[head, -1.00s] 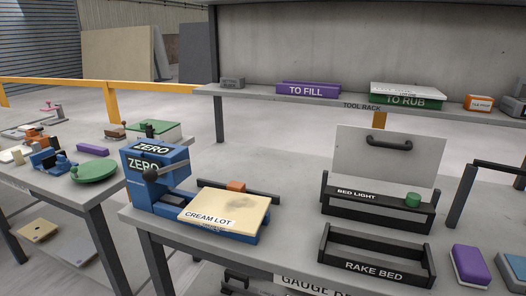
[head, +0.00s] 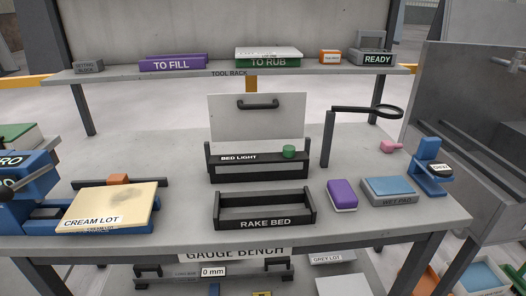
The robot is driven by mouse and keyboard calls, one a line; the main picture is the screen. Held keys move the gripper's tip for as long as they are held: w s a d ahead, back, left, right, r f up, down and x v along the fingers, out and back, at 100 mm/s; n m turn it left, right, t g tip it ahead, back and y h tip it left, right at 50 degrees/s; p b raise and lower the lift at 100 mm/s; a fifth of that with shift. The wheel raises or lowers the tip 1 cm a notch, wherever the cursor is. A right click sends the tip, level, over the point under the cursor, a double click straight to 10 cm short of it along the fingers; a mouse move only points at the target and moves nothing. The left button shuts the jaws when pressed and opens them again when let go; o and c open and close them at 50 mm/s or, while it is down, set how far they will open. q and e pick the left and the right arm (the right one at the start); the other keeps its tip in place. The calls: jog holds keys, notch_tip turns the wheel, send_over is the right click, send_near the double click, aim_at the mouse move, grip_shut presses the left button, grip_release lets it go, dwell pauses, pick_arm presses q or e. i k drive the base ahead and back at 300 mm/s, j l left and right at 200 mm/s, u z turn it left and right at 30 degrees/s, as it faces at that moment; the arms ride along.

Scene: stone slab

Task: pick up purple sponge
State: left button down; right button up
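The purple sponge (head: 342,195) is a small purple block with a pale underside. It lies on the right part of the grey gauge bench (head: 185,236), between the black rake bed frame and the blue wet pad. Nothing covers it. Neither of my grippers shows in the head view.
The black rake bed (head: 264,223) stands left of the sponge and the wet pad (head: 390,189) right of it. Behind are the bed light (head: 258,172) and a magnifier on a post (head: 366,111). A cream lot slab (head: 107,207) lies at left. A tool rack (head: 230,73) spans the back.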

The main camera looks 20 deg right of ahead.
aim_at(343, 198)
jog(key=z, duration=1.3)
